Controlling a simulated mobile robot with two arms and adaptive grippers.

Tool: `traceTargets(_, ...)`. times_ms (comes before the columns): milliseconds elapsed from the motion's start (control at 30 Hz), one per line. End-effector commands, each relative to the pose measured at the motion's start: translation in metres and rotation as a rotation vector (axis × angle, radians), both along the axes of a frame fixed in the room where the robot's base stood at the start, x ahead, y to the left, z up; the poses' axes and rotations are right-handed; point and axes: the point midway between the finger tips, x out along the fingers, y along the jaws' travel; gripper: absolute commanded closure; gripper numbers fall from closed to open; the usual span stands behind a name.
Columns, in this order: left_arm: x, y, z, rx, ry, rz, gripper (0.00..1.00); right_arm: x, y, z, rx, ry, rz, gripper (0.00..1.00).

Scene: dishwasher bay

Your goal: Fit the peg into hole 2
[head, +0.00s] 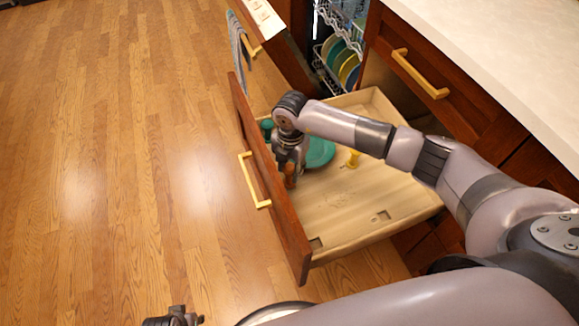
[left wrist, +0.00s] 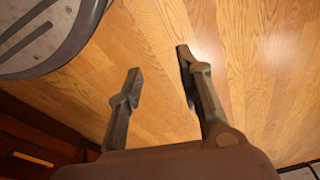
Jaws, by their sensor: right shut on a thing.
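My right gripper (head: 290,170) points down inside the open drawer, near its front panel. It is shut on a brownish-orange peg (head: 290,183), whose lower end shows below the fingers. The peg appears close to the drawer floor; I cannot tell whether it touches. Two small dark square openings, one near the front corner (head: 316,243) and one farther right (head: 381,215), show in the drawer floor. No number is readable, so I cannot tell which is hole 2. My left gripper (left wrist: 160,72) is open and empty over the wooden floor; it shows partly in the head view (head: 172,318).
A yellow peg-like piece (head: 353,158) stands in the wooden drawer (head: 350,205). A teal dish (head: 320,152) and a smaller teal piece (head: 267,125) lie behind my right gripper. The open dishwasher rack (head: 340,60) holds plates. A pale counter (head: 500,50) is at right.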

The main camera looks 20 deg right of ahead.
Motion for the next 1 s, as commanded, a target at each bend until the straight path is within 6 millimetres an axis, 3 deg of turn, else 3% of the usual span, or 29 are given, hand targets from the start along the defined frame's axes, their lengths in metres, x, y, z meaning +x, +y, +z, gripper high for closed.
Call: traceTargets(1000,0.008,0.000,0.013,0.000,-0.015,0.001,0.67,0.000,0.000,-0.006,0.000,0.000,0.000,0.93)
